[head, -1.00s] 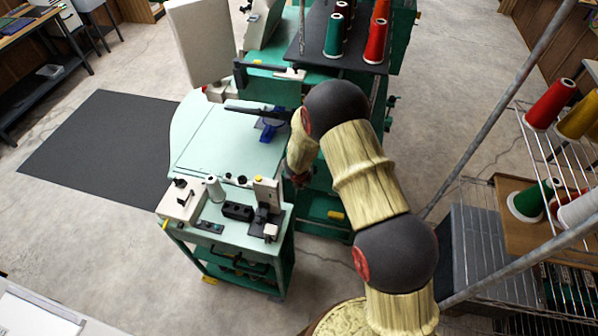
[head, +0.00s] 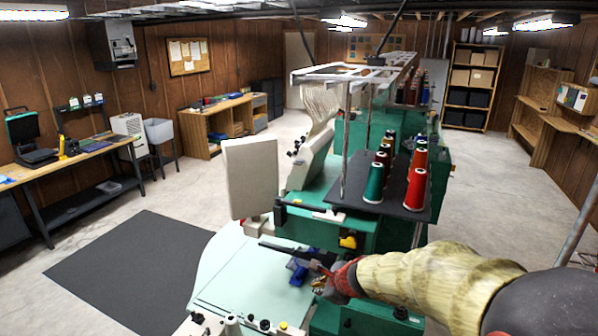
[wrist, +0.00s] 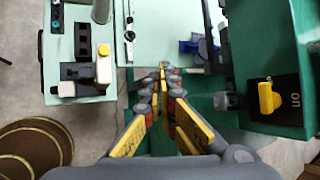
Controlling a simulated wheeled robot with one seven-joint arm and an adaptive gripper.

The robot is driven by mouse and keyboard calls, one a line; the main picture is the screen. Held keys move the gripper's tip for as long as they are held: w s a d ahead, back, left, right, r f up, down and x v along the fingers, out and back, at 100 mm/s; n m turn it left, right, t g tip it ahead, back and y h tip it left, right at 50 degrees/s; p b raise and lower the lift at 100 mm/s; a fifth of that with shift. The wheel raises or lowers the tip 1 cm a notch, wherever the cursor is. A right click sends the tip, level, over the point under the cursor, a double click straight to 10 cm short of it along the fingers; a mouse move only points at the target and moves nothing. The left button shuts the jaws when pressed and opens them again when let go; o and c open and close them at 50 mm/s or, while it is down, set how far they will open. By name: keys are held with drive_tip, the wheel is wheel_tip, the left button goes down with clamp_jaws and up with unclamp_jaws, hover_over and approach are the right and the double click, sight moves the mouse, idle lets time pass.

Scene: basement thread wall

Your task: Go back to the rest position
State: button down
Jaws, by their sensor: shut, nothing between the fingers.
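My gripper (head: 322,282) is at the end of my arm over the machine's pale green table (head: 235,270). It is close to the blue part (head: 299,270) and the black machine arm; I cannot tell whether it touches them. In the wrist view the fingers of my gripper (wrist: 165,74) come together at the tips, shut and empty. The pale table (wrist: 160,30) and the blue part (wrist: 197,44) lie beyond the tips. My arm reaches in from the lower right of the head view.
The green machine carries thread cones (head: 417,180) on a black shelf (head: 385,200). A white panel (head: 250,178) stands at its left. A yellow switch (wrist: 268,97) on a green housing is right of my fingers. A dark mat (head: 130,270) and open concrete floor lie left.

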drive_tip(key=s+d+r+n+b, duration=0.2)
drive_tip(key=s+r+n, duration=0.1)
drive_tip(key=s+n, duration=0.4)
drive_tip(key=s+d+r+n+b, duration=0.1)
drive_tip(key=s+r+n+b, duration=0.3)
drive_tip(key=s, duration=0.6)
drive_tip(key=s+d+f+n+h+b, duration=0.1)
drive_tip(key=s+d+n+h, duration=0.1)
drive_tip(key=s+d+n, duration=0.3)
drive_tip(key=s+d+f+n+g+h+b, duration=0.1)
drive_tip(key=s+d+n, duration=0.4)
drive_tip(key=s, duration=0.7)
drive_tip(key=shift+d+f+n+g+h, duration=0.15)
drive_tip(key=shift+f+n+g+h, duration=0.2)
drive_tip(key=shift+f, duration=0.4)
drive_tip(key=shift+w, duration=0.1)
